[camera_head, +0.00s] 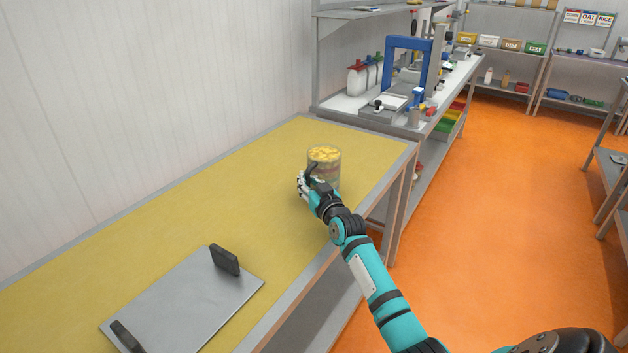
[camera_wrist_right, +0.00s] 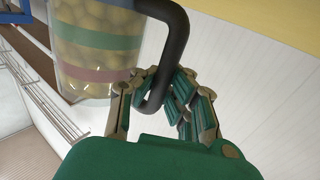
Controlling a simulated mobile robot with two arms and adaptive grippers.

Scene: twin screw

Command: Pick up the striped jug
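The striped jug (camera_head: 331,158) stands upright near the far end of the yellow-topped table (camera_head: 215,205). It is clear, with green and red bands, yellow round contents and a black handle. My right gripper (camera_head: 304,187) is at the handle, on the jug's near left side. In the right wrist view the jug (camera_wrist_right: 95,45) fills the upper left, and its handle (camera_wrist_right: 175,50) runs down between the fingers of my right gripper (camera_wrist_right: 160,76). The fingers curl in around the handle and look shut on it; the exact contact is partly hidden. My left gripper is out of view.
A grey tray (camera_head: 180,300) with two black handles lies on the near part of the table. The table between tray and jug is clear. A bench with a blue frame (camera_head: 408,50) and white bottles (camera_head: 357,78) stands beyond. Orange floor (camera_head: 480,230) is open at right.

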